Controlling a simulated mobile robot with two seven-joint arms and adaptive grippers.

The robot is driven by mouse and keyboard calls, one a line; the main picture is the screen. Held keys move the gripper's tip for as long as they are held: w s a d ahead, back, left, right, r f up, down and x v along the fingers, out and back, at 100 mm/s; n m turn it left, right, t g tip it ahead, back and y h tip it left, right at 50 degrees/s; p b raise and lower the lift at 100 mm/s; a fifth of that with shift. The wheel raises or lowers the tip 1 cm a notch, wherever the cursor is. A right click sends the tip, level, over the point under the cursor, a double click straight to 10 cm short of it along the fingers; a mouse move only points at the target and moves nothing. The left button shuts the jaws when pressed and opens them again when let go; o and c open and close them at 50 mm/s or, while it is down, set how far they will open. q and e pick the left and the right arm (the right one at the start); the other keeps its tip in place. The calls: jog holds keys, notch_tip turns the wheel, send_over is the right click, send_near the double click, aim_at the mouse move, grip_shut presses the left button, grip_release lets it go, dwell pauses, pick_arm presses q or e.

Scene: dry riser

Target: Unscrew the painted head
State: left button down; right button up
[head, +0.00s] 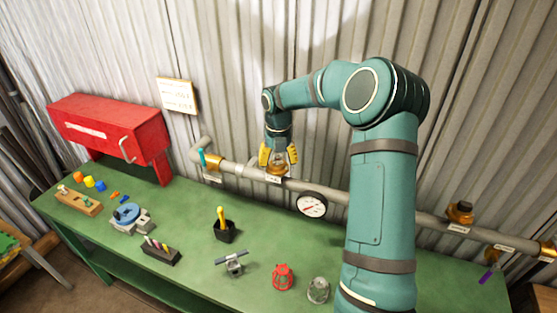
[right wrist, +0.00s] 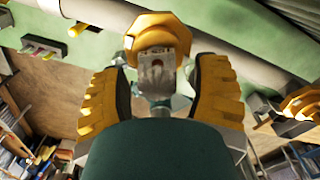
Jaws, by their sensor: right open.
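My right gripper (head: 279,155) is at the pipe on the wall, over a brass fitting (head: 277,171). In the right wrist view the gripper (right wrist: 160,95) is open, with its two yellow pads apart. A pale grey-white head, which looks painted (right wrist: 158,72), hangs from the brass fitting (right wrist: 155,32) between the pads. Gaps show on both sides of it, so the pads do not touch it. In the head view the head is mostly hidden by the fingers. My left gripper is not in view.
The grey pipe (head: 335,195) runs along the corrugated wall with a gauge (head: 312,205) and another brass fitting (head: 460,212). The green bench (head: 190,260) holds a red box (head: 110,128), a black cup (head: 224,232), a red cage (head: 283,277) and a grey cage (head: 318,290).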

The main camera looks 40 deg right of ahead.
jog(key=m, duration=0.5)
jog(key=shift+w+a, duration=0.2)
jog(key=shift+w, duration=0.05)
jog(key=m, duration=0.3)
jog(key=shift+w+m, duration=0.2)
jog(key=shift+m, duration=0.2)
jog(key=m, duration=0.3)
jog(key=shift+w, duration=0.15)
jog(key=m, duration=0.5)
jog(key=shift+w, duration=0.2)
grip_shut()
